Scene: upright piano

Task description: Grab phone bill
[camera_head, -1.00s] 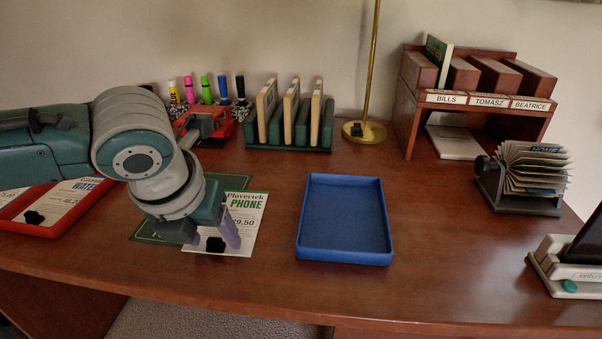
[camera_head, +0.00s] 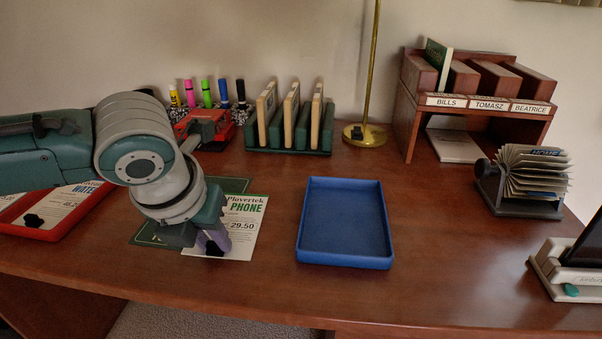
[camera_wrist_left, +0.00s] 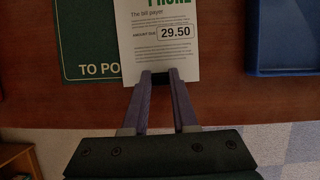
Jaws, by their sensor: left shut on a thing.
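The phone bill (camera_head: 245,215) is a white sheet with a green "PHONE" heading and the amount 29.50. It lies on the desk, partly over a dark green sheet (camera_head: 150,234). My left gripper (camera_head: 216,245) is shut on the black clip or knob near the bill's lower edge. In the left wrist view the bill (camera_wrist_left: 158,50) shows just ahead of my fingers (camera_wrist_left: 160,78), and the dark piece sits between the fingertips. My right gripper is not in view.
An empty blue tray (camera_head: 345,258) sits right of the bill. A red tray (camera_head: 85,208) with another bill is at the left. A wooden rack (camera_head: 405,130) labelled BILLS, TOMASZ and BEATRICE and a card file (camera_head: 520,207) stand at the right.

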